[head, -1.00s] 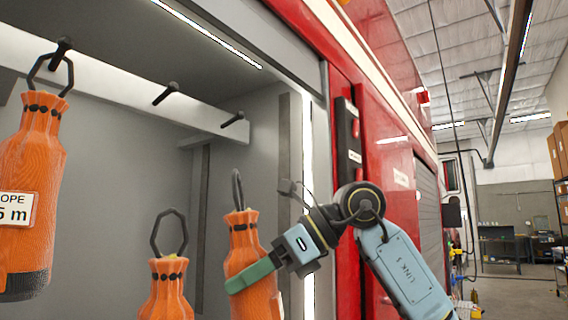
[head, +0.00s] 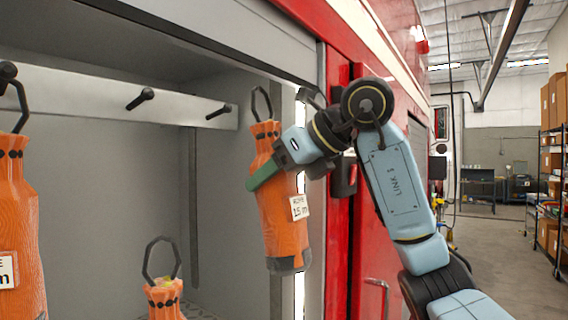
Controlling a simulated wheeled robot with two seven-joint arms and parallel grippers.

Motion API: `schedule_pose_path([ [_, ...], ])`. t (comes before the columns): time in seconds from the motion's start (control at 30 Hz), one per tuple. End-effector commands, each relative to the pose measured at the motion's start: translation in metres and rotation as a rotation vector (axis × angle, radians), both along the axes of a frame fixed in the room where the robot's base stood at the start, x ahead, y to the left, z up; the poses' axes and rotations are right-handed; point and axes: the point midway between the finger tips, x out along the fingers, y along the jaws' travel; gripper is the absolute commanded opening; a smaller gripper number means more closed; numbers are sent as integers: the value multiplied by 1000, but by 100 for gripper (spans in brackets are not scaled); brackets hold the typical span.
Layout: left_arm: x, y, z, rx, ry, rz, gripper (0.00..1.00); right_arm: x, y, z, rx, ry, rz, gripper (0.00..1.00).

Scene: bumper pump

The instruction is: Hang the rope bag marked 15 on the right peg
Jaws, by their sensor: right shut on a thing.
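My right gripper (head: 264,172) is shut on an orange rope bag (head: 280,222) with a white label reading 15 m. It grips the bag's upper body and holds it in the air, slightly tilted. The bag's dark loop (head: 261,103) stands up from its neck. The right peg (head: 219,111) is a short black peg on the grey rail, bare, left of the loop and apart from it. The middle peg (head: 140,98) is also bare. My left gripper is not in view.
Another orange bag (head: 18,215) hangs from the left peg (head: 8,72). A third orange bag (head: 165,298) stands low in the compartment, its loop upright. The red truck side (head: 350,220) and the compartment's right edge are close behind my right arm.

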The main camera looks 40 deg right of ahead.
Motion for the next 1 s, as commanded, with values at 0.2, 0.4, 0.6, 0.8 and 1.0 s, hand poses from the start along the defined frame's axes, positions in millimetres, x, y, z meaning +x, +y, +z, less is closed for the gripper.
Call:
schedule_pose_path([
  [0.2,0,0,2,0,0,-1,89,5,1,2,5,-5,-3,11],
  [0.4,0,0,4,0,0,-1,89,15,5,1,4,-5,-1,11],
  [0.6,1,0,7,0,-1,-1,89,25,8,0,5,-4,-1,11],
  [0.8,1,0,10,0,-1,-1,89,35,12,0,3,-6,-1,11],
  [1.0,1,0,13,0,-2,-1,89,45,15,-1,4,-5,-3,11],
])
